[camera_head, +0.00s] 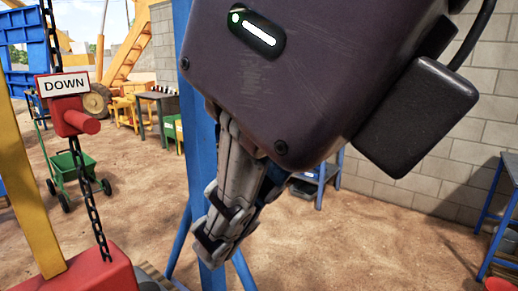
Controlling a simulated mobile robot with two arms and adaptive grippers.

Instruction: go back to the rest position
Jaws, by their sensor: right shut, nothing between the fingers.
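My right gripper (222,238) fills the upper middle of the head view, close to the camera. Its dark, scuffed housing hides much of the scene behind it. Its grey fingers point down and to the left, are shut together and hold nothing. They show in front of a blue post (199,150). My left gripper is not in view.
A red block with a DOWN sign (63,84) hangs on a chain at the left, above a red housing (85,272). A yellow bar (28,200) stands beside it. A green cart (75,172), workbench (160,112) and blue stand (497,215) are farther off. Sandy ground lies between.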

